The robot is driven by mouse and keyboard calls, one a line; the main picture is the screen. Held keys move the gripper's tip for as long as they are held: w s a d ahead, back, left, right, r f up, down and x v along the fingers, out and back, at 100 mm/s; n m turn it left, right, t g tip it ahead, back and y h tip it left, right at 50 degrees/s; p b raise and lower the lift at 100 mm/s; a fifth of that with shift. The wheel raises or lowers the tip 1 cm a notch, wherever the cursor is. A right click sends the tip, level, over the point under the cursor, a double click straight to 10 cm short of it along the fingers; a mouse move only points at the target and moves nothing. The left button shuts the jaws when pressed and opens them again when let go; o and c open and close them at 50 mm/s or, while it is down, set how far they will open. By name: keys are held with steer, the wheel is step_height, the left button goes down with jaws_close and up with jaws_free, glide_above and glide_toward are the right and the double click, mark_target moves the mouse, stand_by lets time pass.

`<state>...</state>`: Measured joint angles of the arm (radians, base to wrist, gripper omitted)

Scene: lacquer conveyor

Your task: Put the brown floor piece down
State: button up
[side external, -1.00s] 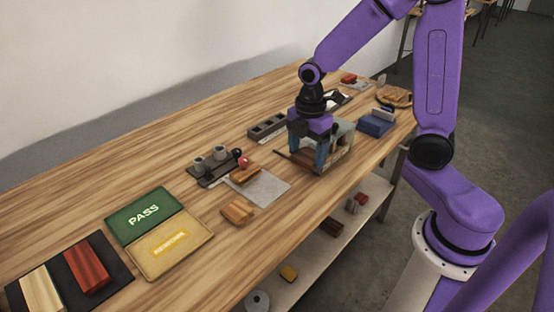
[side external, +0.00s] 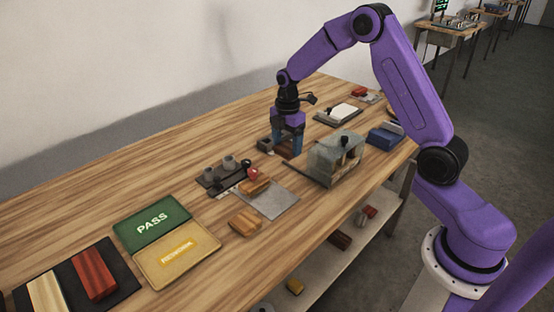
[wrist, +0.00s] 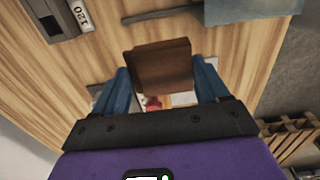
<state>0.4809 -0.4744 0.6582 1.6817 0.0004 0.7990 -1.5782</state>
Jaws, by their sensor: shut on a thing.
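The brown floor piece (wrist: 160,66) is a dark brown wooden block held between my blue fingertips in the wrist view. My gripper (wrist: 163,82) is shut on it. In the side view my gripper (side external: 288,146) points down over the middle of the bench, left of a clear-walled box (side external: 338,155). A reddish-brown bit of the floor piece (side external: 284,153) shows between the fingers there. I cannot tell whether its lower edge touches the bench.
A dark fixture (side external: 225,177) with grey cylinders, a grey sheet (side external: 275,199) and a tan wood block (side external: 245,223) lie nearer. The green PASS tray (side external: 150,222) and yellow REWORK tray (side external: 177,257) are at left front. A blue bin (side external: 384,136) stands right. Bare bench lies behind the trays.

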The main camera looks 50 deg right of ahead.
glide_above(277, 168)
step_height(277, 168, down, 6)
steer(key=shift+r, duration=0.15)
steer(key=shift+f, duration=1.5)
steer(key=shift+f, duration=0.15)
steer(key=o, duration=1.1)
steer(key=shift+o, duration=0.2)
